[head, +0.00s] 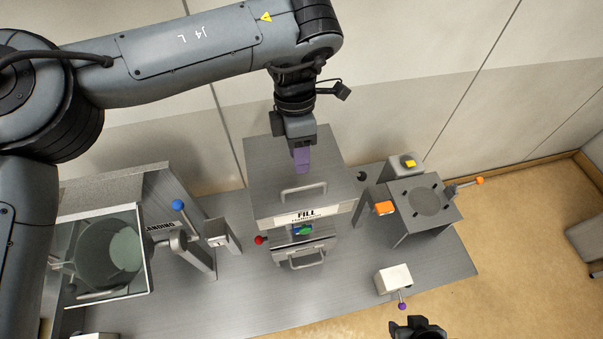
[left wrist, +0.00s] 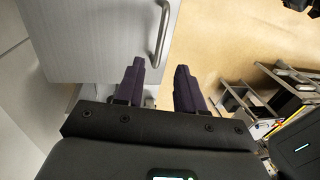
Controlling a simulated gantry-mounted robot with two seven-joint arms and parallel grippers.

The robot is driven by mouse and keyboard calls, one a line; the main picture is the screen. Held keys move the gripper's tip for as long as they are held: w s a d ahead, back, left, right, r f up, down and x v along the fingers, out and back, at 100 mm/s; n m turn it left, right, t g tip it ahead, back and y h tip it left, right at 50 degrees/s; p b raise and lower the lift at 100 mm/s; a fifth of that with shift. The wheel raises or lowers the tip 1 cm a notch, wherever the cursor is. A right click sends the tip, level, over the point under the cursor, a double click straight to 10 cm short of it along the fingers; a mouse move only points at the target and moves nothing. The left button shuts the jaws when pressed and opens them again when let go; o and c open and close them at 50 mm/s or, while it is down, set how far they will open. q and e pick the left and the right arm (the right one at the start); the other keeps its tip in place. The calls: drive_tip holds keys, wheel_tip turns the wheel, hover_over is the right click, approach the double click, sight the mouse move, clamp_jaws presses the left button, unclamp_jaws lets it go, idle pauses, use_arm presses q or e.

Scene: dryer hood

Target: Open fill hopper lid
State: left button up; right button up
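The fill hopper is a grey metal box labelled FILL (head: 306,216) in the middle of the bench. Its lid (head: 265,172) lies flat and closed on top, with a bar handle (head: 303,192) near the front edge. In the left wrist view the lid (left wrist: 95,40) and its handle (left wrist: 163,35) show at the upper left. My left gripper (head: 302,165) hangs over the back part of the lid, behind the handle. In the left wrist view its two purple fingers (left wrist: 160,80) stand apart with nothing between them. The right gripper (head: 420,328) shows only partly as a dark shape at the bottom edge.
A landing unit with a glass-fronted chamber (head: 102,255) and a blue-knobbed lever (head: 178,205) stands left. A red knob (head: 260,240) and lower drawer handle (head: 305,260) are at the hopper front. A grey stand (head: 425,200) with orange-tipped lever (head: 480,181) and a white box (head: 394,279) stand right.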

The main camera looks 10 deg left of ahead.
use_arm(q)
drive_tip(key=f, duration=0.2)
drive_tip(key=s+f, duration=0.1)
drive_tip(key=f, duration=0.4)
drive_tip(key=shift+s+d+f+p, duration=0.1)
drive_tip(key=shift+s+d+p, duration=0.05)
drive_tip(key=shift+d+p, duration=0.2)
clamp_jaws()
